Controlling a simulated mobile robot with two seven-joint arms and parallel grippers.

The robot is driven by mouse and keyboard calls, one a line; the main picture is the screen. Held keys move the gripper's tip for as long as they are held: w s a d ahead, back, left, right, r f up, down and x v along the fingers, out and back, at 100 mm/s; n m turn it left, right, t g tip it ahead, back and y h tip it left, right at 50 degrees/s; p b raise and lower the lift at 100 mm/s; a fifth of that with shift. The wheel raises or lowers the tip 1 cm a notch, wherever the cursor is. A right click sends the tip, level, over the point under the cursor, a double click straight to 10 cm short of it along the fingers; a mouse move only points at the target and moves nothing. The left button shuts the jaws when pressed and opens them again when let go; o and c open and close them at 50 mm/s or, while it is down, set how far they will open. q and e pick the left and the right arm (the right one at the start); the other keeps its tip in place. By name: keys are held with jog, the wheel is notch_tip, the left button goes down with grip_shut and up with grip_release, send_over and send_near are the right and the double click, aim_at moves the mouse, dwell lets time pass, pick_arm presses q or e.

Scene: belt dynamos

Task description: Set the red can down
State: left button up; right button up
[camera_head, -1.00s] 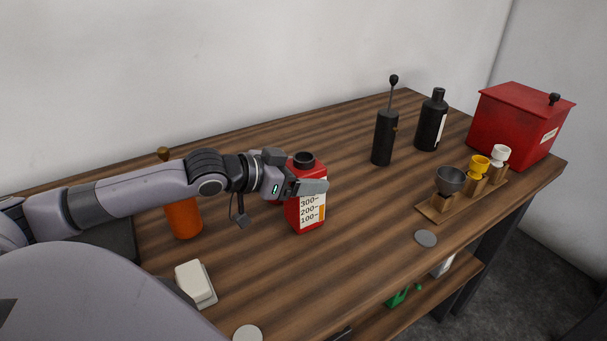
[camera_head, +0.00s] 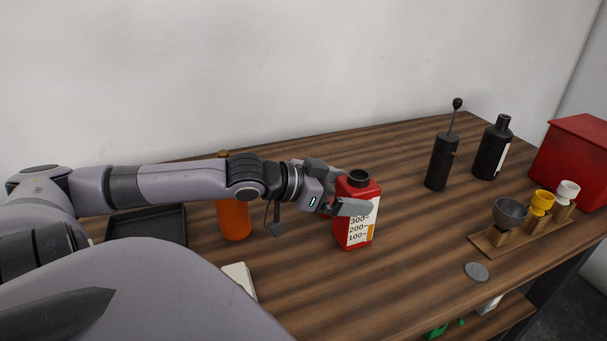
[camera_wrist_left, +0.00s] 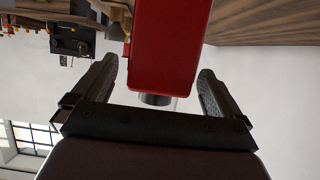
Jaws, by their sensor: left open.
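The red can (camera_head: 354,238) has a black neck on top and a white label with a printed scale. It stands upright on the wooden workbench (camera_head: 310,290) in the head view. My left gripper (camera_head: 350,195) is at the can's upper part, with its fingers either side of it. In the left wrist view the can (camera_wrist_left: 165,50) appears between the two finger pads of my left gripper (camera_wrist_left: 163,90), with gaps on both sides. The left gripper is open. My right gripper is not in view.
An orange bottle (camera_head: 234,221) stands left of the can, behind my arm. A black pump cylinder (camera_head: 439,163), a black bottle (camera_head: 491,152), a wooden rack with cups (camera_head: 482,243) and a red box (camera_head: 572,163) are to the right. A grey disc (camera_head: 476,271) lies near the front edge.

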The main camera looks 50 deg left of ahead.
pick_arm(q)
jog(key=shift+p+v, duration=1.05)
jog(key=shift+v, duration=3.5)
jog(key=shift+a, duration=0.1)
